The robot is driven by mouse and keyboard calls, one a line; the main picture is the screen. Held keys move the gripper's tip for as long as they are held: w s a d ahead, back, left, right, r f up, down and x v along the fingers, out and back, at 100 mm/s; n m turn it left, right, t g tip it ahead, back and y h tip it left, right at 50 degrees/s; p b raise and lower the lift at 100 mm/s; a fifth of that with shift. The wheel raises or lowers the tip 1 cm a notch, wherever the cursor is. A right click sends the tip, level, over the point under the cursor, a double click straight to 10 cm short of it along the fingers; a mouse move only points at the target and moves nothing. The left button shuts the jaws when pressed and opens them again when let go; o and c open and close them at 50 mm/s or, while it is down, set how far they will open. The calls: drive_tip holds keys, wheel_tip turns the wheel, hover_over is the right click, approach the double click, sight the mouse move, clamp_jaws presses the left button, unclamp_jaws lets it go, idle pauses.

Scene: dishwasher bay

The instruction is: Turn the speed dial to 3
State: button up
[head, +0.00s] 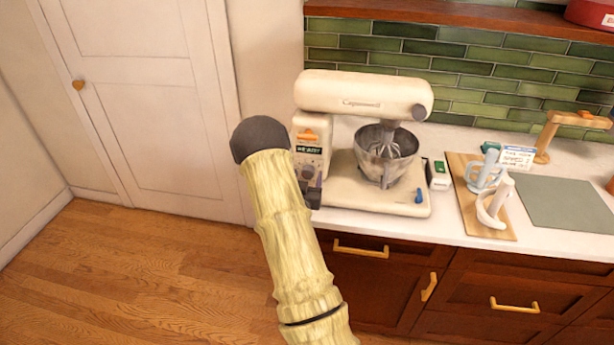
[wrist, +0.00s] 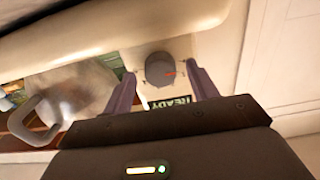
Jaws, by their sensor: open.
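The cream stand mixer (head: 365,92) stands on the counter with a steel bowl (head: 377,165) under its head. A small READY display (wrist: 172,103) is partly covered by my gripper. My gripper (wrist: 161,74) is open, with one finger on each side of the dial; I cannot tell whether they touch it. In the head view the gripper (head: 312,190) is at the mixer's left side, and the dial is hidden there.
A small green-and-white box (head: 439,175) sits close by the bowl. Drawers with brass handles (head: 361,249) are below the counter. A white door (head: 140,100) is at left.

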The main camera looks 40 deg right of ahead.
drive_tip(key=c, duration=1)
